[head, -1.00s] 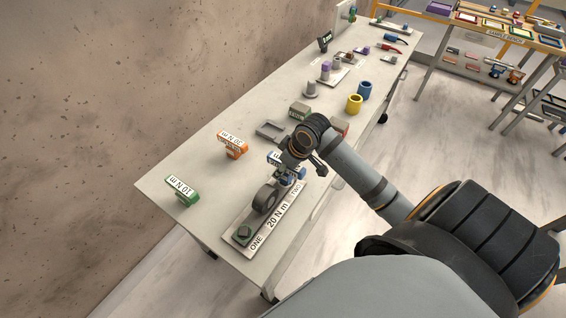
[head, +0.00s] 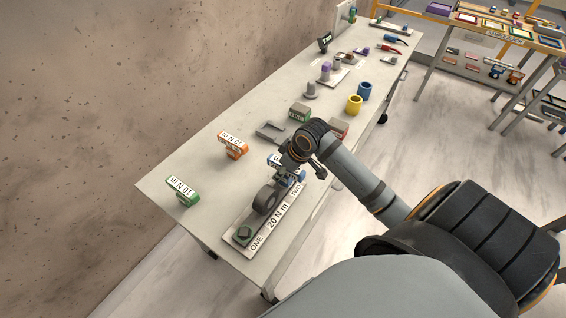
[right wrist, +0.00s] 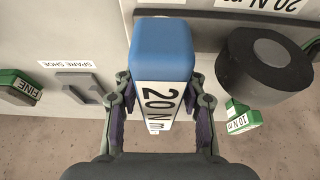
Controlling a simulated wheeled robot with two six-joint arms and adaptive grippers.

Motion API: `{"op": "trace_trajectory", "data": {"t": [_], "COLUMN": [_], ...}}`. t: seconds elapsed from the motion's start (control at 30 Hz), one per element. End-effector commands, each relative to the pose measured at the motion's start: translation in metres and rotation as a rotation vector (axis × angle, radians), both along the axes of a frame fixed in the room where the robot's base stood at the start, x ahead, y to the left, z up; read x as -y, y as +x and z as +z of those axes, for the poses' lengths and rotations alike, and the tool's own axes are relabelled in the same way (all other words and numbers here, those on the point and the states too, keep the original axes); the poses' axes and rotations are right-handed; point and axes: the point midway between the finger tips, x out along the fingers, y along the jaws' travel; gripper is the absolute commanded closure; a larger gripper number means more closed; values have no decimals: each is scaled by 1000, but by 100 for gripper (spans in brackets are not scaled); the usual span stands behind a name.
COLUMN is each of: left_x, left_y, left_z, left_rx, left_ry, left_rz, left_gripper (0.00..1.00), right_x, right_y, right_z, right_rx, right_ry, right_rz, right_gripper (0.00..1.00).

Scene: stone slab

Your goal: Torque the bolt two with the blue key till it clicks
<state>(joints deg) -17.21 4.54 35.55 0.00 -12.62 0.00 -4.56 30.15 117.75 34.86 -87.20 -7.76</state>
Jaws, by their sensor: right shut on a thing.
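The blue key (right wrist: 160,50) is a blue block with a white 20 N m label, seen large in the right wrist view. My right gripper (right wrist: 160,105) has a finger on each side of it and is shut on it. In the head view the gripper (head: 292,178) is at the TWO end of the plate (head: 279,222), and part of the key's label (head: 274,160) shows beside it. Bolt two is hidden under the key and gripper; I cannot tell how they fit. Bolt one (head: 243,233) is a dark green hex head at the ONE end. My left gripper is not in view.
A dark round cylinder (head: 266,200) stands on the plate between the bolts. An orange key (head: 233,148) and a green key (head: 184,191) lie to the left.

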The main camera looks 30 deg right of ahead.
Motion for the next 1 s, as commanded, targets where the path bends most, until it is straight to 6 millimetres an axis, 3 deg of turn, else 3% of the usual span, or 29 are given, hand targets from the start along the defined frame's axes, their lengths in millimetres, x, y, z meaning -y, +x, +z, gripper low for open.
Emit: {"op": "trace_trajectory", "data": {"t": [0.57, 1.0], "left_x": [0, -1], "left_y": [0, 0], "left_z": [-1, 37], "left_rx": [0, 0], "left_ry": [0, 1], "left_rz": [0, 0], "left_gripper": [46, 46], "right_x": [0, 2], "right_y": [0, 1], "right_z": [-6, -2], "right_rx": [1, -1], "right_ry": [0, 3], "right_rz": [-5, -343], "right_gripper": [100, 100]}}
